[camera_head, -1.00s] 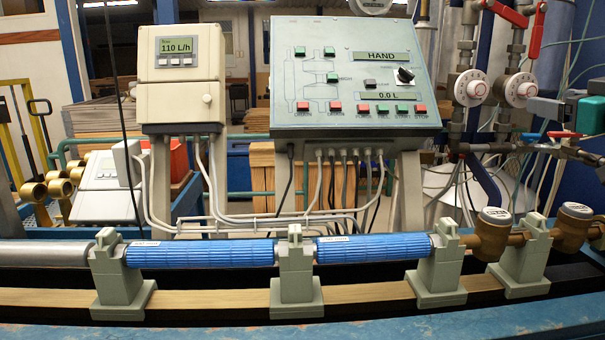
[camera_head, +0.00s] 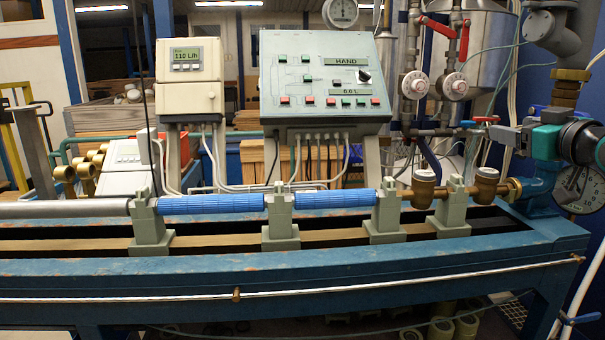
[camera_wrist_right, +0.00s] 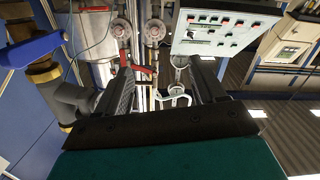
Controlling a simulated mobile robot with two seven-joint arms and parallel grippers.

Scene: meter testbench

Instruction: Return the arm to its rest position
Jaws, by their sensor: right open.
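My right gripper (camera_head: 506,137), with a teal body and grey fingers, is at the right side of the head view, above the right end of the bench. In the right wrist view its two dark fingers (camera_wrist_right: 162,92) stand apart, with nothing held between them. The red-handled valves (camera_head: 434,84) are behind and to the left of it. They also show beyond the fingers in the wrist view (camera_wrist_right: 122,30). My left gripper is in neither view.
The blue bench (camera_head: 330,265) carries blue pipes (camera_head: 210,204) in grey clamps and brass fittings. Behind it stand a control panel (camera_head: 325,80) and a flow display (camera_head: 188,60). A dial gauge (camera_head: 580,188) and thick pipework (camera_head: 562,35) are close to my right gripper.

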